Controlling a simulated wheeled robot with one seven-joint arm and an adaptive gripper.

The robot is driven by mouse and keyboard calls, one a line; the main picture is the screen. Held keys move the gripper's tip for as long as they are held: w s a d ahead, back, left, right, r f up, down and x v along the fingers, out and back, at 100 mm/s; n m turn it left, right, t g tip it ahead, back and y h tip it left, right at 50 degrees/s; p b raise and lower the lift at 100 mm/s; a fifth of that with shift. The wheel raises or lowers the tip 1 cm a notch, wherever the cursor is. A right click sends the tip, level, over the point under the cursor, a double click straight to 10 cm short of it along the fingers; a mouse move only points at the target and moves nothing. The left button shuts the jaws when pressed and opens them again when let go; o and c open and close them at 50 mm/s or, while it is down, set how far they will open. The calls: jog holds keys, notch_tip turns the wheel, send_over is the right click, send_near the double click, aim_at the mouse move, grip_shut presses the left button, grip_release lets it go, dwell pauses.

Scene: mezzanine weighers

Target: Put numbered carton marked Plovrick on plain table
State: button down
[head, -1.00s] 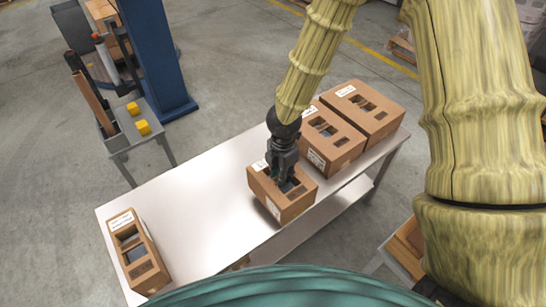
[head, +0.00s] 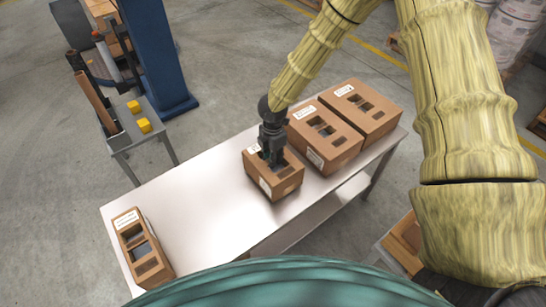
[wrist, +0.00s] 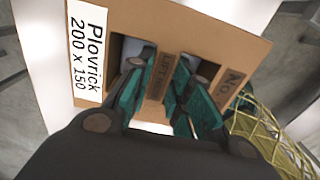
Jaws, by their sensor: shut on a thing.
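The brown carton marked Plovrick (wrist: 215,30) has a white label reading "Plovrick 200 x 150" and a central bar between two openings. In the head view this carton (head: 282,186) is at the middle of the pale table (head: 200,215). My gripper (wrist: 160,92) is shut on the carton's bar, its teal fingers reaching into the openings. In the head view my gripper (head: 271,156) is above the carton's top. The carton looks level, on or just above the tabletop; I cannot tell which.
Two larger cartons, one nearer (head: 340,152) and one farther (head: 375,127), stand close to the right. Another carton (head: 128,221) stands at the table's left end. Clear tabletop lies between it and the held carton. A small stand (head: 134,136) with yellow blocks is behind.

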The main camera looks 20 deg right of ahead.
jog(key=shift+f, duration=0.5)
jog(key=shift+f, duration=0.15)
jog(key=c, duration=1.3)
grip_release()
notch_tip(320, 180, up, 12)
jog(key=b, duration=0.1)
